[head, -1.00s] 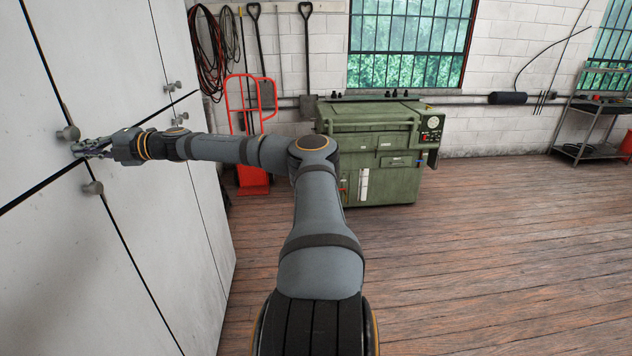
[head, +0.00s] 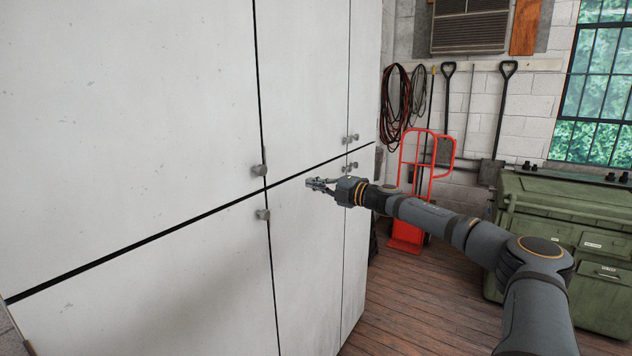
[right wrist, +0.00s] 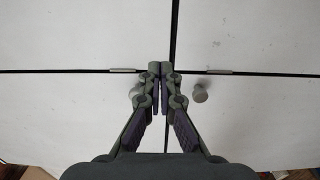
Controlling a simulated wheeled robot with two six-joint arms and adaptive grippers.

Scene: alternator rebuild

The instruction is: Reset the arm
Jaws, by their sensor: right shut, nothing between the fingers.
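My right gripper (head: 316,184) is shut and empty at the end of my outstretched right arm. It is in front of the white cabinet (head: 130,110), to the right of the pair of round knobs nearest me. The upper knob (head: 259,170) and lower knob (head: 263,214) sit on either side of the horizontal gap between doors. In the right wrist view the gripper's fingers (right wrist: 161,90) meet in front of the cabinet doors, and a knob (right wrist: 200,93) shows to their right. Another knob is partly hidden behind the left finger. My left gripper is not in view.
A red hand truck (head: 425,165) stands by the back wall, with shovels (head: 443,110) and coiled cables (head: 394,110) hanging there. Wooden floor (head: 390,300) lies between the cabinet and my arm.

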